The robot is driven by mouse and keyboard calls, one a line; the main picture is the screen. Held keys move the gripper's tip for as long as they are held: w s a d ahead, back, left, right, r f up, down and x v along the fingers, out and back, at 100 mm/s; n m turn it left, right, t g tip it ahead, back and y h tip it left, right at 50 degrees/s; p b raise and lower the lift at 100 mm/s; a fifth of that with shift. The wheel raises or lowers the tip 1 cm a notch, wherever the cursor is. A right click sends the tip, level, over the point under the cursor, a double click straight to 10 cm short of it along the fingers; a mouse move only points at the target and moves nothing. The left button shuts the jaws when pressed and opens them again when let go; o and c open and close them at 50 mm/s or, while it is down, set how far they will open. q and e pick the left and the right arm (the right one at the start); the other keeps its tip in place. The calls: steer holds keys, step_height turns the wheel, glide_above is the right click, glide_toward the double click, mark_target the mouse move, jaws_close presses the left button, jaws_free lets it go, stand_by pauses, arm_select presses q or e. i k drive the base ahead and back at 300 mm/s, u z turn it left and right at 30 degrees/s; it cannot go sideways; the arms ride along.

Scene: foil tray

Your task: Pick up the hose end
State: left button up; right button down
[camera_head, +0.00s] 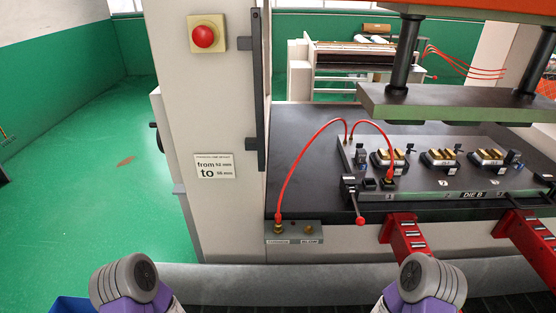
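A red hose (302,161) arches from a brass fitting (278,227) on the grey connector block (306,233) at the table's front left up to the back edge of the die plate. I cannot tell which end the task means. Only rounded grey and purple parts of my two arms show at the bottom; neither gripper is in view.
A black press table (310,120) holds the plate labelled DIE B (474,195). A green press plate (460,103) hangs above it. Red arms (407,238) project from the front. A beige column (212,110) stands left; the green floor beyond is mostly clear.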

mark_target(277, 224)
steer(key=u, duration=0.45)
steer(key=k, duration=1.1)
steer(key=z, duration=0.65)
steer(key=i, duration=1.4)
steer(key=u, duration=0.2)
